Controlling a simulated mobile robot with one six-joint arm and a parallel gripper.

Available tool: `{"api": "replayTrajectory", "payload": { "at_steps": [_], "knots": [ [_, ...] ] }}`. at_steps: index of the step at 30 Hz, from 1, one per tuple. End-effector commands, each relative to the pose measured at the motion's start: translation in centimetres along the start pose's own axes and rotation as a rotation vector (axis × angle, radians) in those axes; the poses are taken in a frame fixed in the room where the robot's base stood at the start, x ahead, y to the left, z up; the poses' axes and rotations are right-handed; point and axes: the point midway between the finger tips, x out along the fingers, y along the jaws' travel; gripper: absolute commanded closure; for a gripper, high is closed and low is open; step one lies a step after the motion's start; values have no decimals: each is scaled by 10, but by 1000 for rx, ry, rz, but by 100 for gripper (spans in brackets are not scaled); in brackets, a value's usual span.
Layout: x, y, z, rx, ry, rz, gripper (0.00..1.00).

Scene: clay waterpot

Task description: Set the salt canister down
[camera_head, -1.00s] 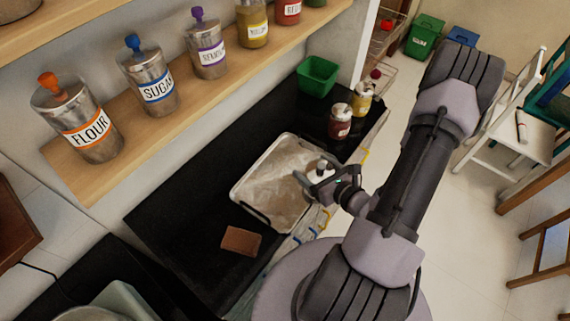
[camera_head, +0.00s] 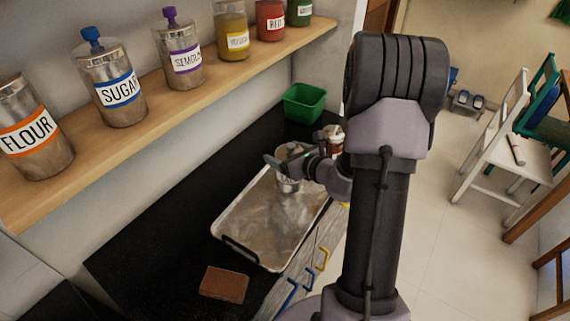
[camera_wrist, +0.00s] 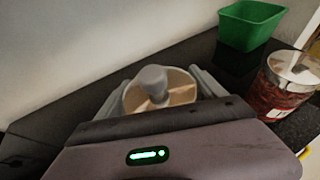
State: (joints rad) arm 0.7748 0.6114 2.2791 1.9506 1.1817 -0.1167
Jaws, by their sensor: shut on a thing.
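My gripper (camera_head: 283,166) is shut on the salt canister (camera_head: 288,186), a grey metal canister with a knobbed lid. In the head view it is at the far end of the metal tray (camera_head: 240,247); my gripper and arm hide part of it. I cannot tell whether its base touches the tray. In the wrist view the round lid and grey knob of the canister (camera_wrist: 155,86) show between the two fingers of my gripper (camera_wrist: 160,92). No label is visible on it.
A green bin (camera_head: 304,103) stands behind on the black counter, beside a red jar (camera_wrist: 284,86). A brown block (camera_head: 225,284) lies near the tray's front. A wooden shelf (camera_head: 200,92) above the counter holds several labelled canisters.

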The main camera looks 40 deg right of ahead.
Motion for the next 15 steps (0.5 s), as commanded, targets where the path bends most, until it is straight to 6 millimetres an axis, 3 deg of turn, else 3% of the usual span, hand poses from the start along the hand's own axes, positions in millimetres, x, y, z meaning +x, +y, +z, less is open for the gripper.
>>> {"api": "replayTrajectory", "payload": {
  "at_steps": [4,15],
  "knots": [
    [12,0,-28,2,0,-1,94],
    [12,0,-31,0,-1,-1,94]
  ]
}}
